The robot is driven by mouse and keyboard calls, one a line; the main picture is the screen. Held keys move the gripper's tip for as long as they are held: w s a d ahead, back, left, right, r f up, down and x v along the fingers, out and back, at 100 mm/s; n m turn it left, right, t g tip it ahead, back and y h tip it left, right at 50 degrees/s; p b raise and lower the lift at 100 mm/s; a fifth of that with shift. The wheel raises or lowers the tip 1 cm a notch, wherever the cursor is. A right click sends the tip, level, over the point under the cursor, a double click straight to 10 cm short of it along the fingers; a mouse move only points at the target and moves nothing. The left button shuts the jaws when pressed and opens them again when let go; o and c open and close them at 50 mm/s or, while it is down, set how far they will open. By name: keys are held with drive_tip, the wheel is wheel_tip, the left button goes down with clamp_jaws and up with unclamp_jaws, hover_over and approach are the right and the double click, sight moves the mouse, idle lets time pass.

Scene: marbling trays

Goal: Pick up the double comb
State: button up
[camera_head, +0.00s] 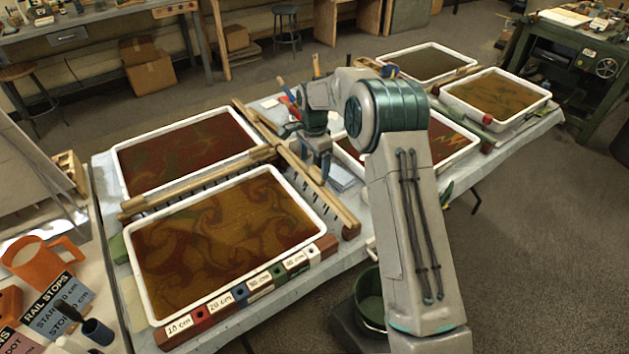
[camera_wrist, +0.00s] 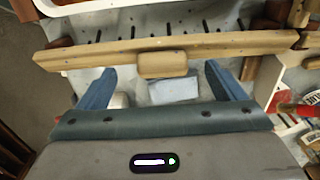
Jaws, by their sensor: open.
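The double comb appears to be the long pale wooden comb (camera_head: 296,168) lying between the trays, with dark teeth along it. In the wrist view a wooden bar (camera_wrist: 90,54) runs across the picture, with a short wooden block (camera_wrist: 163,65) at its middle and a row of dark teeth beyond it. I cannot tell the height left between fingertips and block.
White trays of patterned liquid stand close by, at the near left (camera_head: 240,325), far left (camera_head: 113,160) and far right (camera_head: 543,97). Another wooden comb (camera_head: 165,197) lies between the left trays. Labelled coloured blocks (camera_head: 220,301) line the near tray's front.

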sight(315, 175)
drive_tip(key=shift+w+f+p, duration=0.2)
drive_tip(key=shift+f+p, duration=0.25)
drive_tip(key=shift+f, duration=1.9)
drive_tip(key=c, duration=1.2)
drive_tip(key=shift+r, duration=0.15)
drive_tip(key=shift+c, duration=0.2)
